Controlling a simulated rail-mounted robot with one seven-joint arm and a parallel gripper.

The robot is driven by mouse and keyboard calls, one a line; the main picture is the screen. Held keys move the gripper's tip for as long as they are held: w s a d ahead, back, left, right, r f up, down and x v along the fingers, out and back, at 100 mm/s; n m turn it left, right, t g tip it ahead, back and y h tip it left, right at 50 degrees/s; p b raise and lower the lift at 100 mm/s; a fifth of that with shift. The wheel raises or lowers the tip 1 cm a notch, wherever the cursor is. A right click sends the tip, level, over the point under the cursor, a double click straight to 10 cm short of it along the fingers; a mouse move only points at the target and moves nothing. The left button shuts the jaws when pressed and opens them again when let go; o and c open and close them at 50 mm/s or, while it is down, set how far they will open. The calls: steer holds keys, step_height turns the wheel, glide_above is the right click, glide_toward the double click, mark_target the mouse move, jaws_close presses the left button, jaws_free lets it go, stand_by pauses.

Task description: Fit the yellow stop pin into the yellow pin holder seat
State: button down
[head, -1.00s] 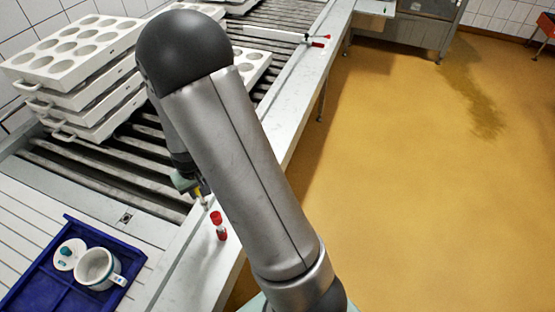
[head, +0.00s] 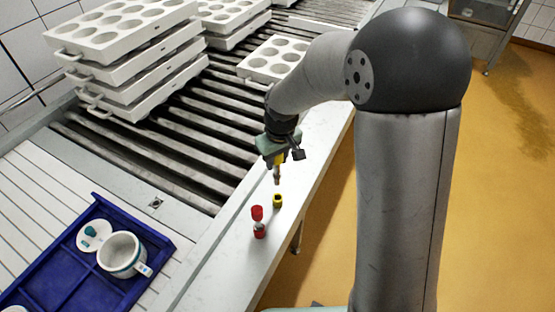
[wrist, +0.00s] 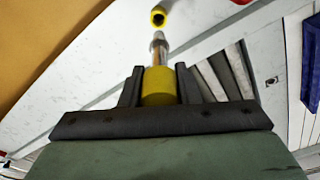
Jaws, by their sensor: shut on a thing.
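My gripper (head: 276,160) is shut on the yellow stop pin (head: 278,172). In the wrist view the gripper (wrist: 159,90) clasps the pin's yellow head (wrist: 158,86), and its metal shank points away from the jaws. The yellow pin holder seat (head: 277,200) is a small yellow ring with a dark hole on the pale ledge. It also shows in the wrist view (wrist: 158,17), just beyond the shank's tip. In the head view the pin hangs roughly upright above the seat, with a small gap between them.
A blue tray (head: 50,250) holds a white mug (head: 121,254) and a lid. Stacked white moulds (head: 130,60) stand on the rollers.

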mark_target(278, 184)
steer(key=shift+f, duration=0.1)
steer(key=shift+f+b, duration=2.4)
steer(key=shift+f, duration=0.45)
steer(key=shift+f+b, duration=2.25)
steer(key=shift+f, duration=0.3)
steer(key=c, duration=1)
jaws_free()
steer(key=shift+d, duration=0.1)
steer(key=r, duration=0.5)
steer(key=s+r, duration=0.1)
steer(key=r, duration=0.5)
steer(key=s+d+r, duration=0.1)
steer(key=r, duration=0.5)
steer(key=shift+r, duration=0.2)
steer(key=shift+w, duration=0.1)
steer(key=s+d+f+m, duration=0.2)
steer(key=s+d, duration=0.2)
steer(key=s, duration=0.3)
steer(key=s+d+f+m+p, duration=0.1)
steer(key=s+d+f+m, duration=0.1)
steer(key=s+d, duration=0.2)
steer(key=s+d+f+m, duration=0.2)
steer(key=s+d, duration=0.2)
steer(key=s, duration=0.6)
steer(key=shift+s+g+h, duration=0.2)
steer(key=shift+g+h, duration=0.1)
steer(key=shift+g, duration=0.1)
